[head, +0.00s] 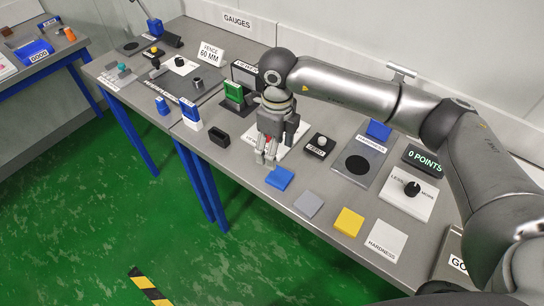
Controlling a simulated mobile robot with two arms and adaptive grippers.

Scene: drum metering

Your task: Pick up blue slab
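The blue slab (279,178) lies flat on the grey bench near its front edge, at the far end of a row of square slabs. My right gripper (265,159) points down just behind and to the left of the slab, close above the bench. Its two fingers show a gap between them, and I see nothing held. I cannot tell exactly how high the fingertips are. My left gripper is not in view.
A grey slab (309,204), a yellow slab (348,222) and a white HARDNESS plate (387,242) continue the row. A black holder (220,137) stands left of the gripper.

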